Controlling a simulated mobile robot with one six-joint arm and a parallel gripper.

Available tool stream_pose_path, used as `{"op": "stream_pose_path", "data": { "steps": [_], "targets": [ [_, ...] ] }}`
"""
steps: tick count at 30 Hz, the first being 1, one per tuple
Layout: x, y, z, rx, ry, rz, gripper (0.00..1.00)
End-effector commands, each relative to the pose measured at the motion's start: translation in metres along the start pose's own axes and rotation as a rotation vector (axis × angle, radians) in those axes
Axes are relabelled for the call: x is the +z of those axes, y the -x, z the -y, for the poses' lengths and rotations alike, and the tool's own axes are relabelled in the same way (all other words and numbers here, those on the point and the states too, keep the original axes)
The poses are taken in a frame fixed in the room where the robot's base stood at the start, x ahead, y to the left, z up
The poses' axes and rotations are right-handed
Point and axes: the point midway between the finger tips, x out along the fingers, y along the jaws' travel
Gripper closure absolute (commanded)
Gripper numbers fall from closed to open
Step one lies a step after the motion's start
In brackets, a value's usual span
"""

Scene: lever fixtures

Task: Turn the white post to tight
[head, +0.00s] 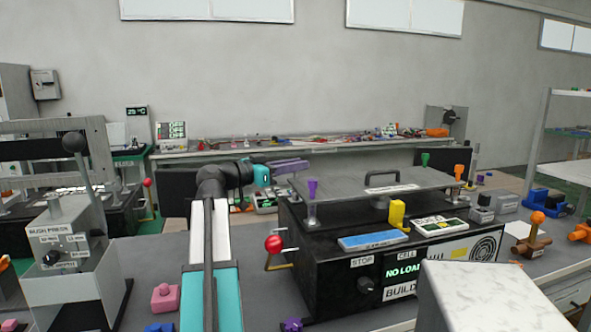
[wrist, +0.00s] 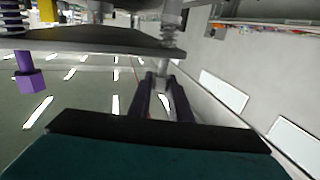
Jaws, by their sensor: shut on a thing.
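A dark clamp plate (head: 345,184) with a handle on top lies over a black test cell (head: 330,255), with coloured posts at its corners. My gripper (head: 303,164) reaches in at the plate's far left corner, with its purple fingers over the edge. In the wrist view, which looks upside down, my gripper (wrist: 162,98) is shut on a pale grey-white post (wrist: 161,77) that rises from the plate beside a spring. Its far side and any tightness mark are hidden. In the head view I cannot make out this post behind the fingers.
A purple-topped post (head: 312,189) stands at the near left corner; green (head: 425,159) and orange (head: 459,171) posts stand on the right. A yellow lever (head: 398,213) is at the front. A red-knobbed crank (head: 273,243) sticks out left. The cell's display reads NO LOAD.

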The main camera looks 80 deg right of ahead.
Motion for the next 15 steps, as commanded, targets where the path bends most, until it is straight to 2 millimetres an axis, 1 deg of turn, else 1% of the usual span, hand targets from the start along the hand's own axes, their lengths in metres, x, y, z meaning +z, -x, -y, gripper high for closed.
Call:
{"op": "stream_pose_path", "data": {
  "steps": [1,15],
  "targets": [
    [0.001,0.0003,0.0055,0.015,0.0,-0.002,1.0],
    [0.0,0.0003,0.0066,0.265,-0.001,-0.001,1.0]
  ]
}}
